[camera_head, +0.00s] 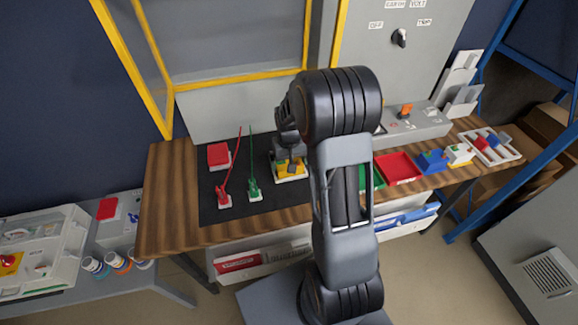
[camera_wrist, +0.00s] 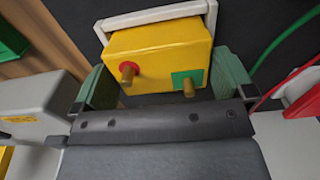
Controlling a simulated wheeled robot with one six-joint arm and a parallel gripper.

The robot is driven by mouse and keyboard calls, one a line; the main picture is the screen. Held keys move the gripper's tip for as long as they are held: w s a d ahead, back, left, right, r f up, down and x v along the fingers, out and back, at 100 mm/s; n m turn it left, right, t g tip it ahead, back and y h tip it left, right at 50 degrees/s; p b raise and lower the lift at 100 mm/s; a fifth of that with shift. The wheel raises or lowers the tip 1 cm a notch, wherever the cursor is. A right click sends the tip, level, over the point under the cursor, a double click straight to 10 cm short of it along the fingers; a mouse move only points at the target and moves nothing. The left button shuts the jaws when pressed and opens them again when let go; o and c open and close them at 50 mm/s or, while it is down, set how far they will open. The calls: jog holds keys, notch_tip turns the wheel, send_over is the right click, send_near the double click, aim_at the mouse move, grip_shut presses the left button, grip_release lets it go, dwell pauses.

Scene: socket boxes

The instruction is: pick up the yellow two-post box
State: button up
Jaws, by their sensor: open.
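The yellow two-post box (camera_head: 289,171) sits on a black mat on the wooden table, partly hidden under my gripper in the head view. My gripper (camera_wrist: 165,78) is open, with one greenish finger on the left of the box and one on the right. I cannot tell whether the fingers touch it. My gripper (camera_head: 290,152) is at the box in the head view.
A red box (camera_head: 219,155), a red plug with wire (camera_head: 224,198) and a green plug with wire (camera_head: 253,190) stand left on the mat (camera_head: 209,206). A grey panel (camera_head: 402,125) stands behind.

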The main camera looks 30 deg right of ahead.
jog(key=shift+f, duration=0.75)
jog(key=c, duration=0.5)
jog(key=shift+r, duration=0.15)
jog(key=shift+r, duration=0.55)
jog(key=s+a+r+b, duration=0.1)
jog(key=s+r, duration=1)
jog(key=s, duration=0.3)
jog(key=shift+a+r, duration=0.3)
jog(key=shift+r, duration=0.05)
